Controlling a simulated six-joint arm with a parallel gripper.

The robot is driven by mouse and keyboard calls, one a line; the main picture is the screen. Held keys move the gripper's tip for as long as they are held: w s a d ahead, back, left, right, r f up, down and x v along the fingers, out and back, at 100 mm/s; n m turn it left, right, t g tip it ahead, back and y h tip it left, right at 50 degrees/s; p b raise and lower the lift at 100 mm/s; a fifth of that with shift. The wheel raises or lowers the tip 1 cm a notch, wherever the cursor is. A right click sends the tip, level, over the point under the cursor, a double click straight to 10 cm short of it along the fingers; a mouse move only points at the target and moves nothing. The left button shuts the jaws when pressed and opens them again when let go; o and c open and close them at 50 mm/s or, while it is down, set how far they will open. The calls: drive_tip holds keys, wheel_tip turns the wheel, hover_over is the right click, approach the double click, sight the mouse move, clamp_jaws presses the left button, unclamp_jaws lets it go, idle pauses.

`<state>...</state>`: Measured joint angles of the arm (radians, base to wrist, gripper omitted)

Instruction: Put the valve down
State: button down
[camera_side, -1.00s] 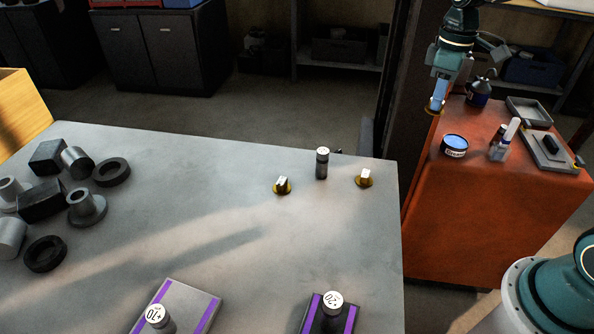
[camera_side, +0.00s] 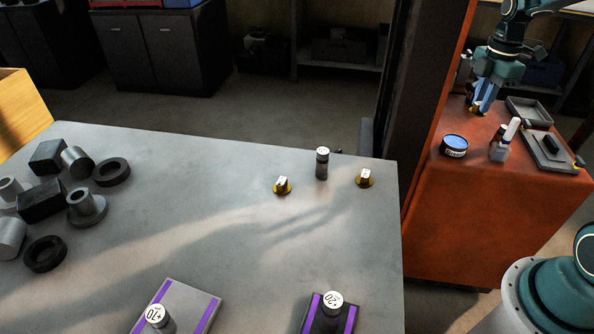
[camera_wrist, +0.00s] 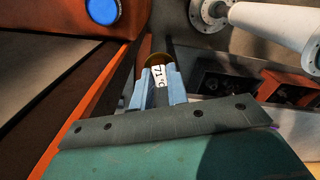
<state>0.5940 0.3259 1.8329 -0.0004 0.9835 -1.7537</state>
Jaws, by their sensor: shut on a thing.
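My gripper (camera_side: 483,97) is at the upper right of the side view, over the far left part of the orange cabinet top. Its blue fingers are shut on a valve (camera_side: 474,108), whose brass rim shows just below the fingertips. In the wrist view the valve (camera_wrist: 158,76) sits between the fingers, with a white label reading "71 °C" and a brass flange beyond. I cannot tell whether it touches the cabinet top. Two similar brass-based valves stand on the grey table, one at the left (camera_side: 282,186) and one at the right (camera_side: 365,179).
The orange cabinet (camera_side: 490,225) also holds a blue-lidded can (camera_side: 454,145), a white-and-grey bottle (camera_side: 504,140) and grey trays (camera_side: 529,112). A dark cylinder (camera_side: 322,165) stands between the table valves. Purple-striped blocks (camera_side: 194,301) are at the table's front.

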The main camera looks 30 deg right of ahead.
drive_tip(key=w+d+f+m, duration=0.4)
drive_tip(key=w+d+f, duration=1)
drive_tip(key=d, duration=0.1)
drive_tip(key=shift+w+f, duration=0.15)
drive_tip(key=shift+f, duration=0.05)
drive_tip(key=shift+f, duration=0.15)
drive_tip(key=shift+f, duration=3.85)
drive_tip(key=shift+f, duration=0.2)
drive_tip(key=c, duration=1.6)
unclamp_jaws()
drive_tip(key=shift+c, duration=0.2)
